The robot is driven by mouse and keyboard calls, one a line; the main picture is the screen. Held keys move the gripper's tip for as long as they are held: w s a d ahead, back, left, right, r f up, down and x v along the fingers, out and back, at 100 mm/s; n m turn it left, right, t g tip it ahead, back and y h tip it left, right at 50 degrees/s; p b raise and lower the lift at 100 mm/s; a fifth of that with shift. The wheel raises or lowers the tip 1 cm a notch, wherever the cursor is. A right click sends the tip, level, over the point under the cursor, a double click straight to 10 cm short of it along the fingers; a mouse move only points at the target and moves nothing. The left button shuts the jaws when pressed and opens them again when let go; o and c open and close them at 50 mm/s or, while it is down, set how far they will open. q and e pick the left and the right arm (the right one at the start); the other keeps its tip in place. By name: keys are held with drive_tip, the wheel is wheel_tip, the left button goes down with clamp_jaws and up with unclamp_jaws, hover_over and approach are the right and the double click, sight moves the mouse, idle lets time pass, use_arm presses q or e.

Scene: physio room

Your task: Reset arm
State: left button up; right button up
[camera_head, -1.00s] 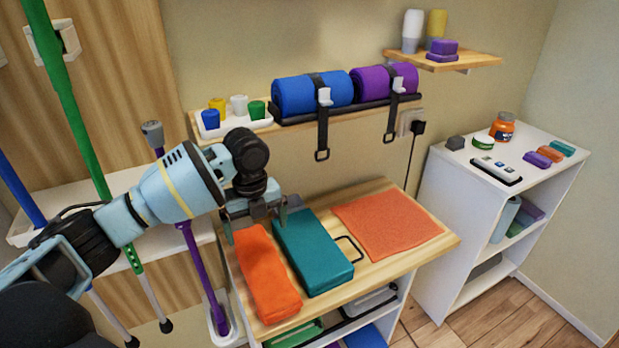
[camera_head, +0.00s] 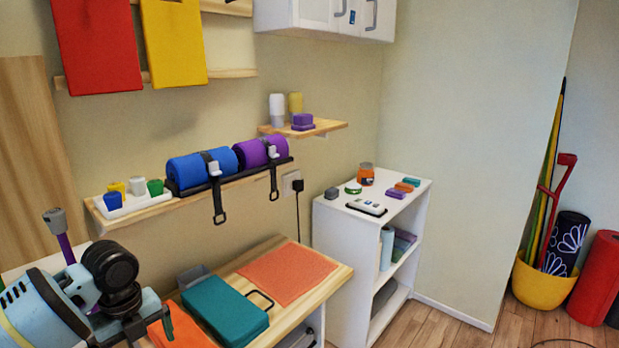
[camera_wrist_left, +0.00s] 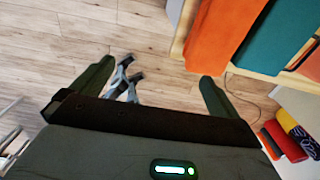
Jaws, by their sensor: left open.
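My left arm comes in at the lower left of the head view, with its dark wrist joint in front of the wooden table. My left gripper is partly cut off there by the lower edge. In the left wrist view my left gripper (camera_wrist_left: 157,76) is open, its two green-grey fingers wide apart with nothing held between them. Wooden floor shows below, and a grey, black-tipped object of unclear kind shows between the fingers. The orange folded piece (camera_head: 180,330) lies beside the gripper in the head view, partly hidden by it. My right gripper is not in view.
A teal block (camera_head: 225,308) and a flat orange cloth (camera_head: 287,273) lie on the wooden table (camera_head: 335,277). Behind it a wall shelf (camera_head: 150,212) holds cups and strapped blue and purple rolls.

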use_arm(q)
drive_tip(key=s+d+f+n+h, duration=0.2)
drive_tip(key=s+d+f+n, duration=0.7)
drive_tip(key=s+d+f, duration=0.7)
drive_tip(key=s+a+f+n+y, duration=0.1)
drive_tip(key=s+a+n, duration=0.3)
drive_tip(key=s+n, duration=0.6)
drive_tip(key=s+a+f+n+y, duration=0.1)
drive_tip(key=s+a+n, duration=0.3)
drive_tip(key=s, duration=1)
drive_tip(key=w+d+f+n+t+h, duration=0.1)
drive_tip(key=w+d+f+t+h, duration=0.1)
drive_tip(key=w+d+f+t, duration=0.2)
drive_tip(key=shift+w+f+t+p, duration=0.4)
drive_tip(key=shift+w+f+t, duration=1.15)
drive_tip(key=shift+f+t, duration=0.9)
